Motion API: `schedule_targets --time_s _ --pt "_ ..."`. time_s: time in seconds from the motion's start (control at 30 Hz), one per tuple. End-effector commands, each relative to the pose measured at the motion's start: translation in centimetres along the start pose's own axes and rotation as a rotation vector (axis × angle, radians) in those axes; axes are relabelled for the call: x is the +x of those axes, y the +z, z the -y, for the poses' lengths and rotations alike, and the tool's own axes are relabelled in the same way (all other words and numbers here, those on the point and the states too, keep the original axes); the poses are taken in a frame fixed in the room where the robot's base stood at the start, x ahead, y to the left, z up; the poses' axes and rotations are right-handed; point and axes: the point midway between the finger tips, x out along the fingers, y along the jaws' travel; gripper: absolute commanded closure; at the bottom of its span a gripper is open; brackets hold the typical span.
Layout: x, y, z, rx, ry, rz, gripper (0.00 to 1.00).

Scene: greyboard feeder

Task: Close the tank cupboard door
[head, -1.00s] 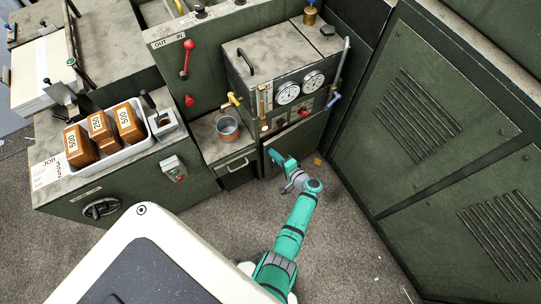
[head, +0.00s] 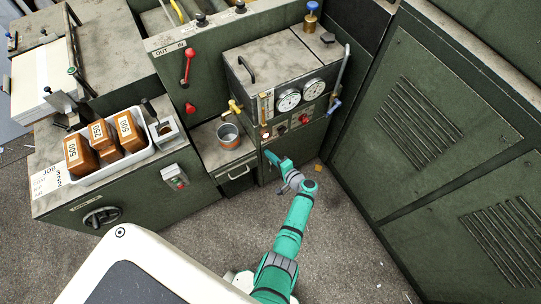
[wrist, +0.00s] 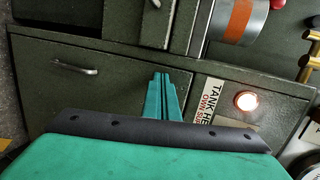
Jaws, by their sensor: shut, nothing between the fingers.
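The tank cupboard door (head: 299,152) is a dark green panel below the gauge unit. In the wrist view the door (wrist: 100,95) fills the middle, with a metal bar handle (wrist: 75,68) and the edge of the "TANK HE..." label plate (wrist: 208,100) beside it. The door looks flush or nearly flush with the panel around it; I cannot tell whether a thin gap is left. My gripper (head: 268,155) is shut and empty, at the door's left side. Its fingers (wrist: 158,82) lie over the door face in the wrist view; contact is unclear.
A metal can (head: 228,135) stands on the ledge left of the door, above a small drawer (head: 237,174). A lit lamp (wrist: 245,101) sits beside the label. Large louvred green panels (head: 425,110) rise on the right. Grey carpet (head: 340,240) is open in front.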

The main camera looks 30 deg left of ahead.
Motion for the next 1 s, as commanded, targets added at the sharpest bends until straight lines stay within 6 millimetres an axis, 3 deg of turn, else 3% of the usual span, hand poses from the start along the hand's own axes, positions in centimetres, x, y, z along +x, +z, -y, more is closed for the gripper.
schedule_targets --time_s 0.07,0.23,0.6,0.8,1.0 --pt "-0.6 0.0 0.1 -0.005 -0.003 0.001 1.00" --pt "-3.9 -0.1 -1.1 0.005 -0.003 -0.007 1.00" --pt "-11.3 0.8 -1.2 0.008 -0.002 -0.011 1.00" --pt "-13.1 1.1 -1.2 0.008 -0.003 -0.009 1.00" --pt "-13.5 1.2 -1.2 0.009 -0.002 -0.009 1.00"
